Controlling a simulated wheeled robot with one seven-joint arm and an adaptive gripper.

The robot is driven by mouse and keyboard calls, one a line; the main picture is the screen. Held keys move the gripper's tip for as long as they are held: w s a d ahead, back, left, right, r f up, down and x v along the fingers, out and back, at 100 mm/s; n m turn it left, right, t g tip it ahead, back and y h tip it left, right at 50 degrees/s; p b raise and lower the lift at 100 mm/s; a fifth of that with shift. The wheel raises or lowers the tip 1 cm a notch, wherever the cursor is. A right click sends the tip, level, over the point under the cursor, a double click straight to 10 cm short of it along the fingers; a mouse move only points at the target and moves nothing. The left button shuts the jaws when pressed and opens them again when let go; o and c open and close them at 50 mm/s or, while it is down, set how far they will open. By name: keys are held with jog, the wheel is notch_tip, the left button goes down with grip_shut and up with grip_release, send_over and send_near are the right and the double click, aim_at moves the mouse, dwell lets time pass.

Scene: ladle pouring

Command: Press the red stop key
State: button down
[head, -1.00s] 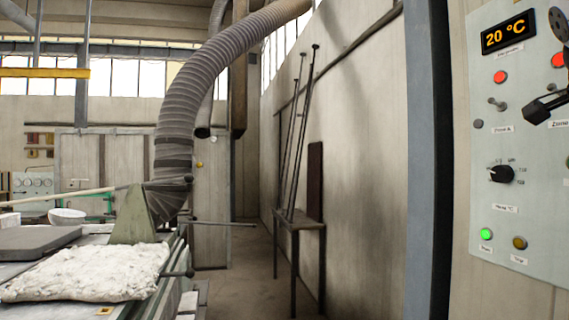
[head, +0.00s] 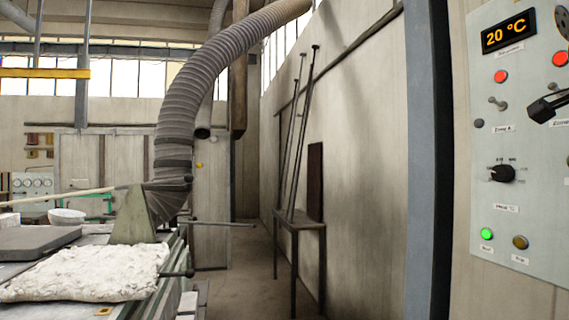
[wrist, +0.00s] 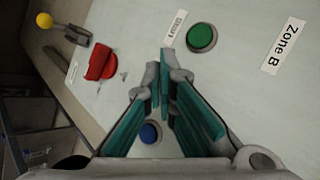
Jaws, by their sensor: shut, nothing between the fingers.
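In the wrist view a red block-shaped key (wrist: 101,66) sits on the pale control panel (wrist: 240,105), left of my gripper (wrist: 163,72). The small label beside it is too small to read. My gripper is shut and empty, with its fingertips over the panel between the red key and a round green button (wrist: 201,38). The fingertips look apart from the red key. A blue button (wrist: 150,132) shows between the fingers. In the head view the panel (head: 535,180) stands at the right, with two round red lamps or buttons (head: 500,76) near its top.
A lever with a yellow ball (wrist: 45,20) is beyond the red key. A "Zone B" label (wrist: 280,48) is at the right. In the head view a black dial (head: 502,174), a lit green lamp (head: 486,234) and an amber button (head: 520,242) share the panel. A workbench (head: 105,300) stands left.

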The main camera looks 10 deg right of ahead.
jog(key=shift+d, duration=0.4)
dwell(0.6)
jog(key=shift+a, duration=0.1)
jog(key=shift+a+b, duration=0.6)
jog(key=shift+a, duration=0.1)
jog(key=shift+a, duration=0.1)
jog(key=shift+s+a+b, duration=0.2)
jog(key=shift+a+b, duration=0.95)
jog(key=shift+a, duration=1.25)
jog(key=w+a+f+n+t+y, duration=0.15)
jog(key=a+f+n+y, duration=0.45)
jog(key=a+f+n, duration=1.55)
jog(key=s+a+f+n+y, duration=0.1)
jog(key=s+a+f+n, duration=0.1)
jog(key=f, duration=0.4)
jog(key=s+a+f+n+g+y, duration=0.1)
jog(key=s+a+f+n, duration=0.1)
jog(key=a+f+n, duration=0.2)
notch_tip(320, 180, down, 3)
jog(key=shift+s+a+f+y, duration=0.1)
jog(key=shift+s+a+y, duration=0.1)
jog(key=shift+s+y, duration=0.2)
